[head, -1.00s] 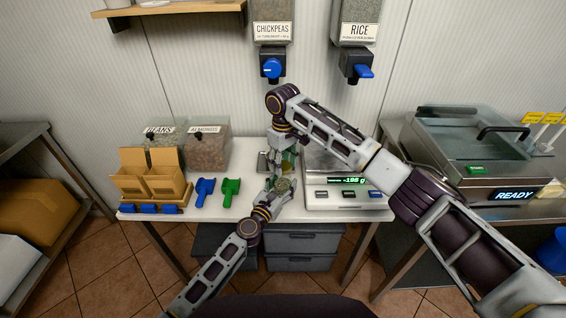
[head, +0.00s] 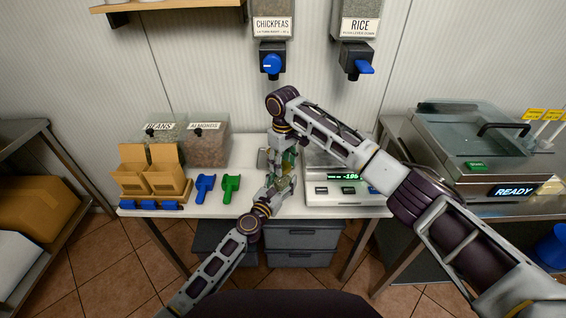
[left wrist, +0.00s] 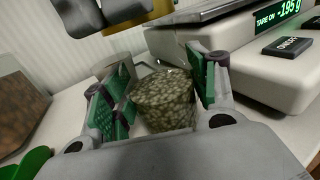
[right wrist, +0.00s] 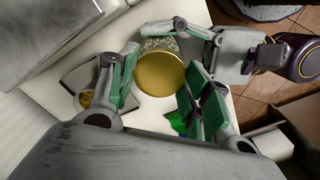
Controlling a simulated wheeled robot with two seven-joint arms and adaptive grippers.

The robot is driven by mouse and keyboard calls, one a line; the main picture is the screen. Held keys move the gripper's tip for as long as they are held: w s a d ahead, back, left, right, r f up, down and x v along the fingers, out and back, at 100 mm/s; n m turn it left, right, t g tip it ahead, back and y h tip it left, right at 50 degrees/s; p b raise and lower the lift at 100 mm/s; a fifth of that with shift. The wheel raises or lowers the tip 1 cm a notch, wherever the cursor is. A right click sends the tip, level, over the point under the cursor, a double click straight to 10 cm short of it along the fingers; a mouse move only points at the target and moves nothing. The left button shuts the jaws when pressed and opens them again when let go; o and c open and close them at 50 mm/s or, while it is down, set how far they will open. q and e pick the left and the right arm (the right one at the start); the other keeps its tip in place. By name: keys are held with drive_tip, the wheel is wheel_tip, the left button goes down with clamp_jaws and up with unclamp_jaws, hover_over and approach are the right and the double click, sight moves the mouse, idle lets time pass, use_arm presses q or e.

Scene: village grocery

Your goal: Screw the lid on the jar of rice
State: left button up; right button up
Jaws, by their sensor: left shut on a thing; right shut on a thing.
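The glass jar (left wrist: 165,105), filled with small pale greenish-beige grains, is between the green pads of my left gripper (left wrist: 160,92), which is shut on it. The gold lid (right wrist: 160,73) is between the fingers of my right gripper (right wrist: 155,88), which is shut on it. In the left wrist view the lid's gold edge (left wrist: 150,13) shows above the jar, apart from it. In the head view my left gripper (head: 284,184) is just below my right gripper (head: 287,158) over the table, and the arms largely hide jar and lid.
The scale (head: 345,192) stands close on the right, reading about -195 g. Blue (head: 205,187) and green (head: 230,187) scoops lie left of my grippers, near the cardboard boxes (head: 155,180) and the almonds bin (head: 206,148). A metal tray (right wrist: 78,75) lies beside my right gripper.

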drive_tip(key=shift+f, duration=0.6)
idle(0.7)
